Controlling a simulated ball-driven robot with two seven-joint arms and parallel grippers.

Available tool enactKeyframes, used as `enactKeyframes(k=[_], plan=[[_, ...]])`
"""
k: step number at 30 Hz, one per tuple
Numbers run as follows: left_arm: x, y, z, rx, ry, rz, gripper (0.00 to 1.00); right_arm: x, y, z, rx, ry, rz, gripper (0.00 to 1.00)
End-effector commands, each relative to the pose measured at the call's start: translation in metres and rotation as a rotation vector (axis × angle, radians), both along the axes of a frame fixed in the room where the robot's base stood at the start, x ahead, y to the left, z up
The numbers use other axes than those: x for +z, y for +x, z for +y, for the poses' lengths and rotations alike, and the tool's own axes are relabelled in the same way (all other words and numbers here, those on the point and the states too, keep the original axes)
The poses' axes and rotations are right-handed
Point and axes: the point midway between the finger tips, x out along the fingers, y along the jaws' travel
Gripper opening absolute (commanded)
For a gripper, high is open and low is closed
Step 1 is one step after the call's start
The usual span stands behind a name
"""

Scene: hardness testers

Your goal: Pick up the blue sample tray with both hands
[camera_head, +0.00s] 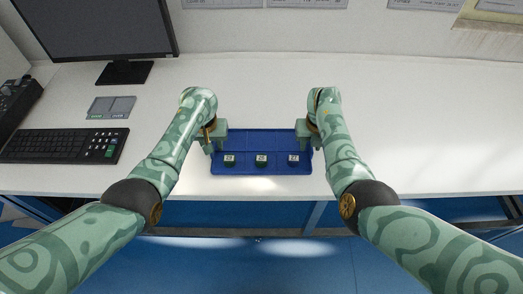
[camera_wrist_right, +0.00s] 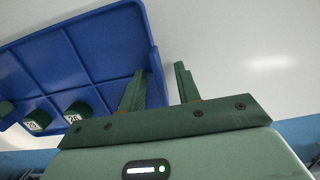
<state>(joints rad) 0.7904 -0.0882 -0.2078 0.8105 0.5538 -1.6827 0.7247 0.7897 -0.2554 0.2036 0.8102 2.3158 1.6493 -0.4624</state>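The blue sample tray (camera_head: 261,172) lies flat on the white table, divided into compartments. Three small dark green labelled blocks (camera_head: 261,160) sit in its front row. My left gripper (camera_head: 214,147) is at the tray's left side wall, its fingers apart, seemingly one on each side of the wall. My right gripper (camera_head: 309,145) is at the right side wall. In the right wrist view, its fingers (camera_wrist_right: 160,72) are apart, one over the tray's inside and one outside, with a gap beside the tray's wall (camera_wrist_right: 152,60). Both grippers look empty.
A keyboard (camera_head: 62,145), a monitor (camera_head: 95,27) and a small grey pad (camera_head: 111,108) stand on the left of the table (camera_head: 430,120). The table's right side and the area behind the tray are clear. The tray is close to the front edge.

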Motion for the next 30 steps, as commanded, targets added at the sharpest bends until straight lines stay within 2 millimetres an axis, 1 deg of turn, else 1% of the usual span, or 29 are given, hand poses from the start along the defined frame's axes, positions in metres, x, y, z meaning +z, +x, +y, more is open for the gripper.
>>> enactKeyframes(k=[8,9,11,12,30], plan=[[-0.0011,0.0001,0.0002,0.000,0.001,0.000,0.33,-0.0011,0.0001,-0.0001,0.000,0.000,0.000,0.33],[-0.0011,0.0001,0.0002,0.000,0.001,0.000,0.27,-0.0011,0.0001,-0.0001,0.000,0.000,0.000,0.27],[-0.0011,0.0000,0.0001,0.000,0.000,0.000,0.10,-0.0010,0.0001,0.0000,0.000,0.000,0.000,0.10],[-0.0010,0.0000,0.0001,0.000,0.000,0.000,0.00,-0.0010,0.0001,0.0000,0.000,0.000,0.000,0.00],[-0.0010,-0.0001,0.0003,0.000,0.001,0.001,0.00,-0.0009,0.0000,0.0000,0.001,-0.001,0.000,0.00]])
